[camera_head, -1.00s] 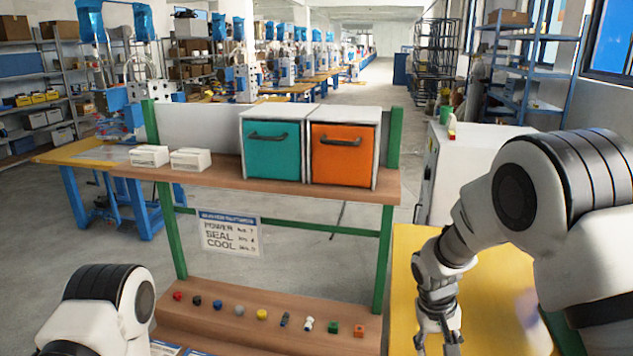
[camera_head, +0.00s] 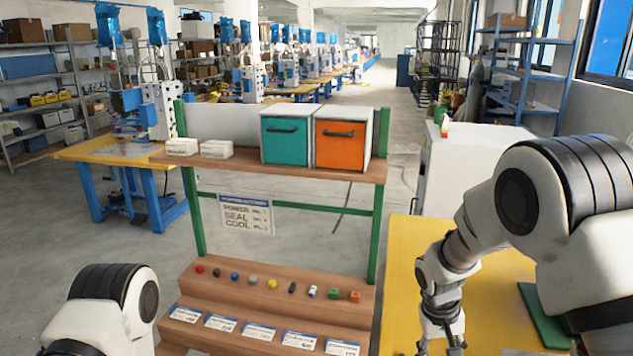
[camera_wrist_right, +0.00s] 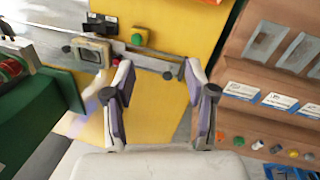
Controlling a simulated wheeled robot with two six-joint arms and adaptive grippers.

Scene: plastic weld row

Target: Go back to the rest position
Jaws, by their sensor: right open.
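My right gripper (camera_head: 441,346) hangs at the bottom of the head view, pointing down over the yellow table top (camera_head: 400,285). In the right wrist view its two fingers (camera_wrist_right: 160,82) are spread apart with nothing between them. Below them in that view are the yellow surface and a grey metal bar. Of my left arm, only a white and black upper part shows at the lower left of the head view; its gripper is out of frame.
A wooden stand (camera_head: 285,300) with green posts carries a row of small coloured parts and several label cards. Teal (camera_head: 285,145) and orange (camera_head: 340,150) bins and two white boxes sit on its upper shelf. A white cabinet (camera_head: 470,170) stands at right.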

